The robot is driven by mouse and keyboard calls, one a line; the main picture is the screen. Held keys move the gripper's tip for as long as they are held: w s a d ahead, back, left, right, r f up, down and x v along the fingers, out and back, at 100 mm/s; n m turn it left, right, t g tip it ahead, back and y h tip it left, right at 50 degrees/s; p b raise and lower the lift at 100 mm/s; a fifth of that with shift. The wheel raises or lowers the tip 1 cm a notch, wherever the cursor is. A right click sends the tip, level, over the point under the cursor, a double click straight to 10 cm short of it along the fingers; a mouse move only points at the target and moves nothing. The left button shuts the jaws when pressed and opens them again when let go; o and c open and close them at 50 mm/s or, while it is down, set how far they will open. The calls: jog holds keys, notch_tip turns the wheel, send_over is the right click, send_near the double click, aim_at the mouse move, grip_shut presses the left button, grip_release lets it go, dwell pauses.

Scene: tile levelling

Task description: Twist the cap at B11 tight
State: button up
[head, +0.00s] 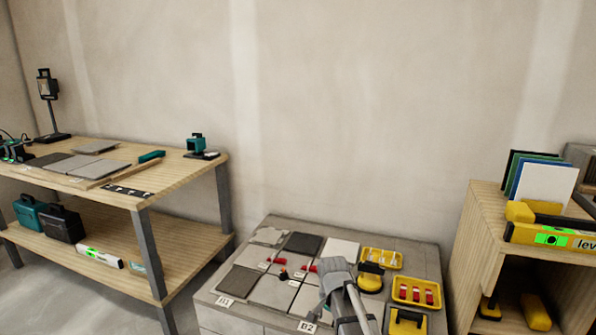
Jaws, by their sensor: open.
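A low grey block-built platform (258,222) carries a grid of grey, dark and white tiles. Small red caps (308,268) stand at the joints between the tiles, with small white labels beside them. One cap near the middle has a dark part (283,275). My gripper (335,280) is over the front right of the tiles, right of the caps. Its fingers are mostly hidden by my own arm; it holds nothing that I can see.
Yellow trays, one with red pieces (416,293), and a yellow-black tool (370,278) lie on the platform's right side. A wooden workbench (190,175) stands at the left. A wooden shelf unit (478,225) with a yellow level (550,236) stands at the right.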

jog(key=s+d+f+n+b, duration=0.3)
jog(key=s+d+n, duration=0.45)
jog(key=s, duration=0.45)
notch_tip(320, 180, up, 38)
jog(key=p, duration=3.8)
jog(key=shift+s+d, duration=0.15)
jog(key=shift+m, duration=0.25)
